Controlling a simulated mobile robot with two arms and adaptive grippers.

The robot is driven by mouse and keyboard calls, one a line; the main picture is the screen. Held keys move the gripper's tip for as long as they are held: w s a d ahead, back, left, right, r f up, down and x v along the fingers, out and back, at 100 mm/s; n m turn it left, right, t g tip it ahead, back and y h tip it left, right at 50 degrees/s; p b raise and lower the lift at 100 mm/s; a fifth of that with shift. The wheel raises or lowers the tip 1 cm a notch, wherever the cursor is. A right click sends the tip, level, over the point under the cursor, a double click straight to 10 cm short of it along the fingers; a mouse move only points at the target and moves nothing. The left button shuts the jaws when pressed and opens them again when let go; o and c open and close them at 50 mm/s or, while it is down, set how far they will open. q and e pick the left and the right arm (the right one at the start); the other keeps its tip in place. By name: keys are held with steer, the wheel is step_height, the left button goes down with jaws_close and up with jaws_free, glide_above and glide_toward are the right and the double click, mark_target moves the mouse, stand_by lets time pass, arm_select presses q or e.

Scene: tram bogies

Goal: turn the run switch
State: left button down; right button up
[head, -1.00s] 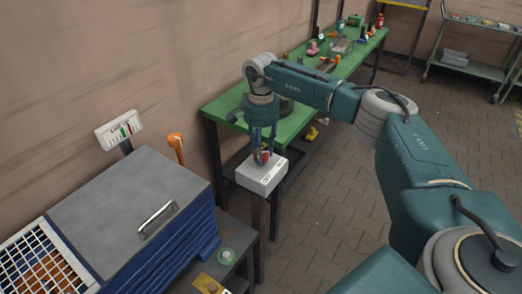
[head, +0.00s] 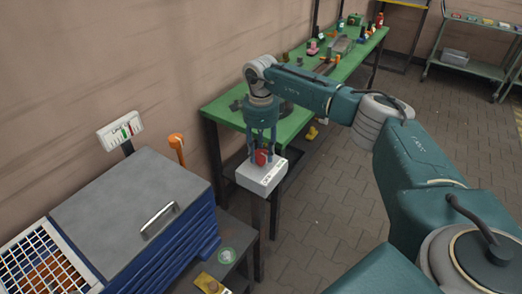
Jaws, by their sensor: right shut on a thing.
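The run switch is a red knob (head: 261,157) on top of a white box (head: 260,178), which stands on a dark post in the middle of the head view. My right gripper (head: 262,153) points down over the box, with its fingers on either side of the red knob. It is shut on the knob. The fingers hide part of the knob, and the small print on the box is too small to read. My left gripper is not in view.
A green workbench (head: 305,107) with tools stands behind the box. A blue drawer cabinet (head: 181,250) with a grey top is at the left. A low dark shelf with a round green-white item (head: 226,255) lies between. Paved floor (head: 325,205) is free at the right.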

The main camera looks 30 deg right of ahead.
mark_target(261, 153)
steer(key=m, duration=0.6)
steer(key=shift+w+r+p, duration=0.1)
steer(key=shift+p, duration=0.3)
steer(key=shift+m, duration=0.3)
steer(key=o, duration=1.1)
steer(key=shift+o, duration=0.2)
step_height(261, 153, up, 12)
